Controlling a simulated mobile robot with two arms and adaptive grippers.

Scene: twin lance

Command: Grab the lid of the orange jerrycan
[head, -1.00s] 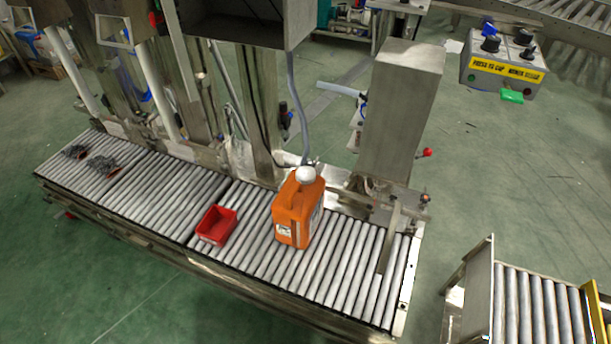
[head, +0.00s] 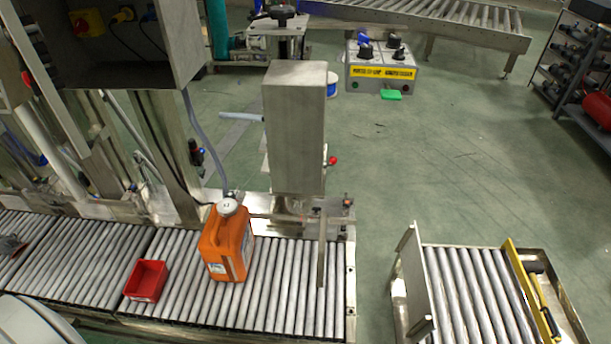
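The orange jerrycan (head: 226,250) stands upright on the roller conveyor (head: 283,290), left of the middle of the head view. Its white round lid (head: 228,206) sits on top of it. A grey hose comes down from the machine and ends at or just behind the lid; I cannot tell whether they touch. Neither of my grippers shows in the head view.
A red open bin (head: 146,281) stands on the rollers left of the jerrycan. A steel column (head: 295,125) rises behind the conveyor to the right. A second roller conveyor (head: 470,290) stands at lower right. Green floor (head: 450,170) is open between them.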

